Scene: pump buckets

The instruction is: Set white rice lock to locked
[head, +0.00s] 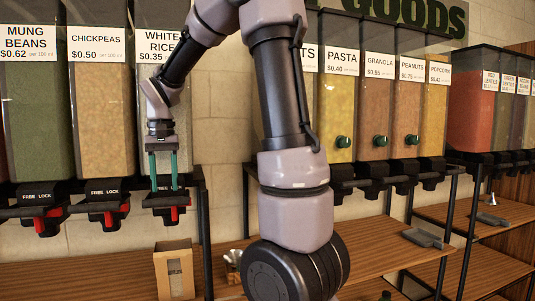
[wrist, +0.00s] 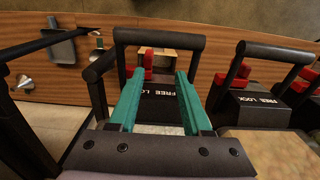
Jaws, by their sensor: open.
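The white rice dispenser (head: 187,113) is a clear bin with a white price label at the upper left of the head view. My gripper (head: 163,189) points down in front of it. Its two teal fingers are apart and empty, around the height of the black FREE/LOCK base (head: 160,199). In the wrist view, the open fingertips (wrist: 160,75) lie on either side of the FREE LOCK lettering (wrist: 157,93). A red part (head: 175,213) shows under the base, and red also shows beside the left finger (wrist: 148,62). I cannot tell the lock setting or any contact.
The chickpeas dispenser (head: 101,100) and mung beans dispenser (head: 38,110) stand close on the left. A black handle bar (wrist: 160,37) runs around the front of the base. A paper bag (head: 174,270) stands on the wooden shelf (head: 110,278) below. A dark post stands to the right.

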